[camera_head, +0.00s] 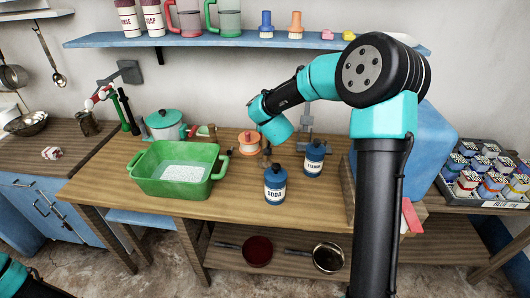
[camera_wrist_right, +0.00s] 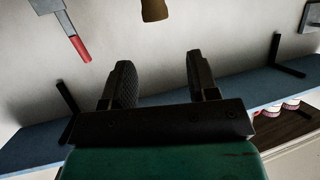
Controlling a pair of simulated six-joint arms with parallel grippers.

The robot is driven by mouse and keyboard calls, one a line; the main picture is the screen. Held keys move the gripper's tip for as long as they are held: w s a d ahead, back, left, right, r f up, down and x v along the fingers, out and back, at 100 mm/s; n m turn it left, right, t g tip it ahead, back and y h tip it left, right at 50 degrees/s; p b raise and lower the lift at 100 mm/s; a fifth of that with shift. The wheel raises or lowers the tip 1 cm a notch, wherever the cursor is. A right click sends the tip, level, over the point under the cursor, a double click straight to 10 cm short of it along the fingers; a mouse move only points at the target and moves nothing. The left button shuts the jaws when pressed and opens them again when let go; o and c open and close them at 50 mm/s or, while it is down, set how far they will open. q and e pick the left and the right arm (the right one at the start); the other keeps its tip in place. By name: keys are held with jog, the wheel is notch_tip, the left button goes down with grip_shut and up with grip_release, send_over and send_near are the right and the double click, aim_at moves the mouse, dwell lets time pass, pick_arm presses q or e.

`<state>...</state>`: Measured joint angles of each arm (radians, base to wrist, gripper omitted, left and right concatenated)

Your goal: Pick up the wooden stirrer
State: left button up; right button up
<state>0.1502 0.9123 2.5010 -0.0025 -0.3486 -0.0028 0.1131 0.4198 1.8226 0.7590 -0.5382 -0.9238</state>
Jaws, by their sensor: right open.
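I cannot make out the wooden stirrer for certain. My left gripper is out of view.
A SODA bottle (camera_head: 275,186), a VINEGAR bottle (camera_head: 314,159), an orange spool-like thing (camera_head: 249,142) and a teal pot (camera_head: 164,124) stand on the wooden table (camera_head: 220,207). A blue shelf (camera_head: 235,42) runs along the wall above. A red-handled tool (camera_wrist_right: 80,47) shows in the wrist view.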

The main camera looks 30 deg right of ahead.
jog(key=f, duration=0.1)
jog(key=w+f, duration=0.1)
jog(key=f, duration=0.2)
jog(key=shift+w+d+f, duration=0.25)
jog(key=shift+d+f, duration=0.05)
jog(key=shift+f, duration=0.05)
jog(key=shift+x, duration=2.95)
jog(key=shift+c, duration=0.5)
grip_shut()
